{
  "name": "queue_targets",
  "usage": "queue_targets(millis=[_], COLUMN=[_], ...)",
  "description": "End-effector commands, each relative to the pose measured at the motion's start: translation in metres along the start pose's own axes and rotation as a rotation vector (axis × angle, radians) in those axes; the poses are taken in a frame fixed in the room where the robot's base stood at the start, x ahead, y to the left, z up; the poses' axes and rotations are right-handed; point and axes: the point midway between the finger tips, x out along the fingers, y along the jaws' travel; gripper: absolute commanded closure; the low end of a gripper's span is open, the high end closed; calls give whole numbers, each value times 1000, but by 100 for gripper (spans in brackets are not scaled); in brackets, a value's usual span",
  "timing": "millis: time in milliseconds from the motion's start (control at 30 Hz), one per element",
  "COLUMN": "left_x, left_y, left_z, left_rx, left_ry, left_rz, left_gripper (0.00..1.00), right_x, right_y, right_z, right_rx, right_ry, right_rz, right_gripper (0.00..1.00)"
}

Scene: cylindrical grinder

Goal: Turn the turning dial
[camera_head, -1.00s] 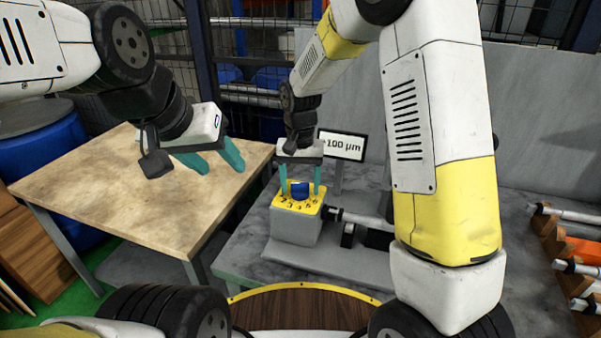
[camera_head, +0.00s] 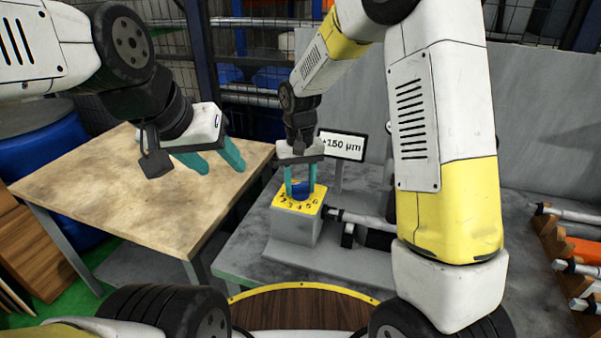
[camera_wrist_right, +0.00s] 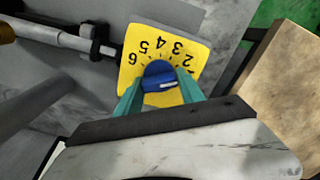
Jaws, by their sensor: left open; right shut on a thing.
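The blue turning dial (camera_head: 301,188) sits on the yellow numbered plate (camera_head: 284,201) on top of the grey grinder block (camera_head: 296,226). In the right wrist view the dial (camera_wrist_right: 158,77) shows a white mark, and the plate (camera_wrist_right: 196,51) carries black numbers. My right gripper (camera_head: 300,193) points down from above and is shut on the dial, one teal finger on each side. My left gripper (camera_head: 218,165) is open and empty above the wooden table. A small display (camera_head: 342,145) behind the dial reads about 150 µm.
The wooden table (camera_head: 130,190) on the left has a clear top. A shaft (camera_head: 362,217) runs right from the grinder block. A rack with several rods (camera_head: 570,266) stands at the far right. A grey panel (camera_head: 545,130) rises behind.

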Motion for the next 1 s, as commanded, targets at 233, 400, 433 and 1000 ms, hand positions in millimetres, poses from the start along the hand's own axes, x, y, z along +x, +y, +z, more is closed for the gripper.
queue_targets(millis=[233,400,433,1000], left_x=[0,0,0,0], left_y=[0,0,0,0], left_z=[0,0,0,0], left_rx=[0,0,0,0], left_ry=[0,0,0,0], left_rz=[0,0,0,0], left_gripper=[48,48,48,48], right_x=[0,-1,-1,-1], right_y=[0,-1,-1,-1], right_z=[0,0,0,0], right_rx=[-151,-220,-227,-258], right_ry=[0,1,1,1], right_rz=[0,0,0,0], right_gripper=[95,95,95,51])
